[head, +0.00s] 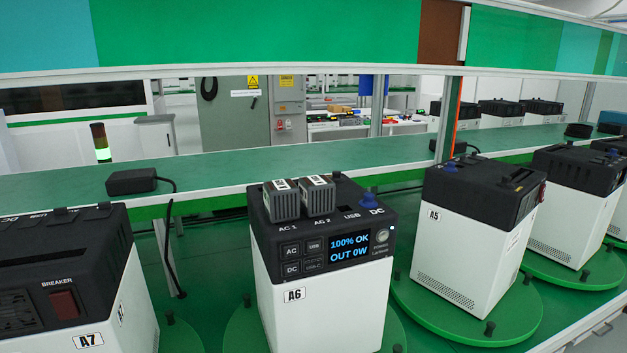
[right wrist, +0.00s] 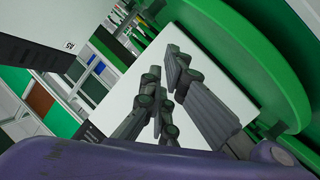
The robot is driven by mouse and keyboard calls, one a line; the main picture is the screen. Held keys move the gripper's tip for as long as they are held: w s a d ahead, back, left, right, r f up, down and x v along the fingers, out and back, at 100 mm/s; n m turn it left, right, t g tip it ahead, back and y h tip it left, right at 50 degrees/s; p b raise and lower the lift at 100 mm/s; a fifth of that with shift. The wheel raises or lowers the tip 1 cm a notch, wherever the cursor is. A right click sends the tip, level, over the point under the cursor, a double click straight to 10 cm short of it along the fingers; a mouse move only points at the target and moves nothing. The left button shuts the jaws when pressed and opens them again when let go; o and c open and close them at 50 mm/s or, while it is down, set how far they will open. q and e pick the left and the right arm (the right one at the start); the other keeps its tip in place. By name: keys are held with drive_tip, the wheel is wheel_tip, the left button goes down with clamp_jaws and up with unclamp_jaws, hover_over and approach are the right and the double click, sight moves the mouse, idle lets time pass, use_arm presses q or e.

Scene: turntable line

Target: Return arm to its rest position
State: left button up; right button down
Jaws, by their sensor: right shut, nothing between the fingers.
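No gripper shows in the head view. My right gripper (right wrist: 163,66) is in the right wrist view, its dark grey fingers close together with nothing between them. Behind the fingers is the white side of a box-like unit (right wrist: 205,50), with a green disc rim (right wrist: 265,60) beside it. I cannot tell whether the fingers touch the unit. In the head view, unit A6 (head: 310,310) stands at front centre with a screen (head: 350,247) reading "100% OK, OUT 0W". Two grey plug blocks (head: 282,200) (head: 318,196) stand in its top, by AC 1 and AC 2.
Unit A7 (head: 60,290) stands at the left, with a breaker switch. Unit A5 (head: 470,235) stands on a green turntable (head: 440,325) at the right, with more units beyond it. A green shelf (head: 250,165) runs behind, carrying a black box (head: 131,181) with a cable.

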use_arm(q)
drive_tip(key=shift+t, duration=0.3)
drive_tip(key=r+p, duration=0.1)
drive_tip(key=w+r+p, duration=0.1)
drive_tip(key=r, duration=0.1)
drive_tip(key=w+r+p, duration=0.1)
drive_tip(key=r+p, duration=0.1)
drive_tip(key=shift+d+r, duration=0.1)
drive_tip(key=shift+r, duration=0.15)
use_arm(e)
drive_tip(key=s+d+f+m+g, duration=0.1)
drive_tip(key=s+f+m+g, duration=0.1)
drive_tip(key=s+f, duration=0.4)
drive_tip(key=s+d+f+m+g, duration=0.2)
drive_tip(key=s+f, duration=0.4)
drive_tip(key=s, duration=0.8)
drive_tip(key=s+d+f+m+g, duration=0.1)
drive_tip(key=s+f+g, duration=0.2)
drive_tip(key=s+f, duration=0.3)
drive_tip(key=s, duration=0.4)
drive_tip(key=shift+s+d+f+m+y, duration=0.25)
drive_tip(key=shift+s+f+m+y, duration=0.05)
drive_tip(key=shift+s+f+m, duration=0.1)
use_arm(q)
drive_tip(key=shift+w+d+r, duration=0.15)
drive_tip(key=shift+w+d, duration=0.1)
drive_tip(key=shift+w, duration=0.2)
use_arm(e)
drive_tip(key=shift+w, duration=0.1)
